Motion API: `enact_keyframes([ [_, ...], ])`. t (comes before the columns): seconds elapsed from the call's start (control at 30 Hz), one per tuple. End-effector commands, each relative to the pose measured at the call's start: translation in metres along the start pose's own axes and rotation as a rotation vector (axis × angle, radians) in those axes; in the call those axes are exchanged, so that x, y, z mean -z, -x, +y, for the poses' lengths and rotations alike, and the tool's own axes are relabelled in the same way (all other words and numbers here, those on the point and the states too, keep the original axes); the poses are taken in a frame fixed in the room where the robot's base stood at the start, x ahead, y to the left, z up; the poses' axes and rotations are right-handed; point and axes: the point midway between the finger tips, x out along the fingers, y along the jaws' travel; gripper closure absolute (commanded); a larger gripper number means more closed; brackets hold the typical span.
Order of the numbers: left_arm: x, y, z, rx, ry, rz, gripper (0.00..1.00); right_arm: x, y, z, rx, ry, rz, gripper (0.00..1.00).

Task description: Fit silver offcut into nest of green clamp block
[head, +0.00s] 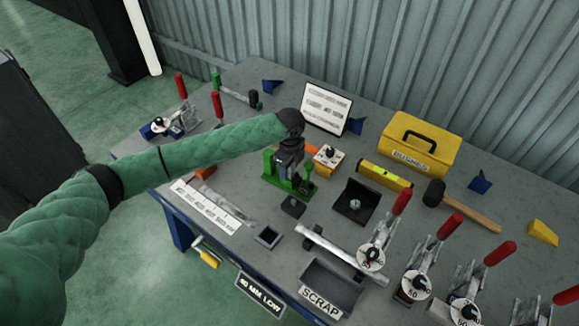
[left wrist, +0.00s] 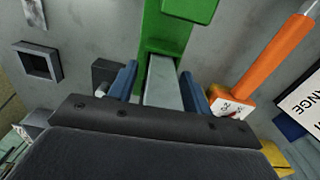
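The green clamp block (head: 284,179) stands on the bench and also shows in the left wrist view (left wrist: 166,32). My left gripper (head: 289,155) points down over it, and its dark body hides part of the block. In the left wrist view the gripper's two blue fingers (left wrist: 160,82) stand on either side of the silver offcut (left wrist: 163,94), a flat grey bar at the green block. A thin gap seems to show on the bar's left side, so I cannot tell if the fingers press on it. The nest is hidden from view. My right gripper is not in view.
A black square piece (head: 293,207) and a black angled tray (head: 355,203) lie in front. A scrap bin (head: 333,287) and several red-handled clamps line the front right. A yellow toolbox (head: 419,143) stands behind.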

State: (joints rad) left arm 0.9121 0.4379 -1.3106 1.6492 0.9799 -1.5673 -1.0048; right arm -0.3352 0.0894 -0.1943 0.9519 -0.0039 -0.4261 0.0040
Motion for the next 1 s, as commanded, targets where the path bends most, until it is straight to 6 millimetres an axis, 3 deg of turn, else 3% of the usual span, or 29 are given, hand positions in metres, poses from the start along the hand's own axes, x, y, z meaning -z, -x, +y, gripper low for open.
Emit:
enact_keyframes([
  [0.43, 0.000, 0.012, -0.001, 0.002, 0.000, 0.001, 0.51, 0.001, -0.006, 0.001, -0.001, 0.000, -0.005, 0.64],
  [0.53, 0.000, 0.026, -0.001, 0.004, -0.001, 0.000, 0.51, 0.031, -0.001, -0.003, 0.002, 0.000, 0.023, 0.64],
  [1.0, 0.000, 0.098, -0.001, 0.002, -0.001, 0.000, 0.51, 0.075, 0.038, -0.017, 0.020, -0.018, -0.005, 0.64],
])
